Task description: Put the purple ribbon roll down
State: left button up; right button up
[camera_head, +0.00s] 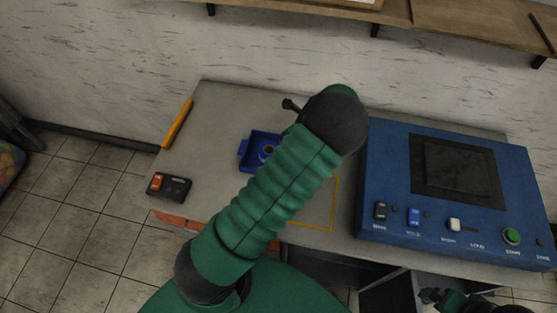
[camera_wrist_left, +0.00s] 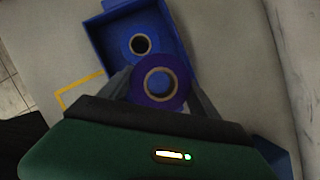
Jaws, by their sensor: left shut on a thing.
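My left gripper (camera_wrist_left: 160,96) is shut on the purple ribbon roll (camera_wrist_left: 160,73), a ring with a tan core and blue centre. In the left wrist view the held roll overlaps the near edge of a blue tray (camera_wrist_left: 178,32). Another blue roll (camera_wrist_left: 140,30) with a dark centre lies in that tray. In the head view my left arm hides the held roll and most of my left gripper, and the blue tray (camera_head: 245,158) shows just left of the arm. My right gripper (camera_head: 432,297) is at the bottom right, partly cut off; its opening is unclear.
A large blue control panel (camera_head: 390,160) with a dark screen fills the table's right side. A black box with an orange switch (camera_head: 168,186) and a yellow stick (camera_head: 178,124) lie at the left. A yellow outline (camera_head: 333,205) marks the table top. A wooden shelf (camera_head: 300,12) runs above.

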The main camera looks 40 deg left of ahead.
pick_arm(q)
notch_tip(320, 180, down, 10)
jog(key=shift+r+p, duration=0.25)
jog(key=shift+p, duration=0.2)
jog(key=o, duration=1.5)
jog(key=shift+d, duration=0.15)
jog(key=shift+o, duration=0.2)
jog(key=shift+r, duration=0.15)
jog(key=shift+d+r, duration=0.1)
jog(key=shift+r, duration=0.2)
jog(key=v, duration=1.1)
jog(key=s+d+r+n+t+h, duration=0.1)
jog(key=s+d+r+n+h, duration=0.1)
jog(key=s+d+r+n, duration=0.2)
jog(key=s+d+r+n+t+h, duration=0.1)
jog(key=s+d+r+n, duration=0.3)
jog(key=s+d+n, duration=0.6)
jog(key=d+n+h, duration=0.1)
jog(key=d+n, duration=0.1)
jog(key=n, duration=0.3)
jog(key=shift+s+d, duration=0.2)
jog(key=shift+s, duration=0.2)
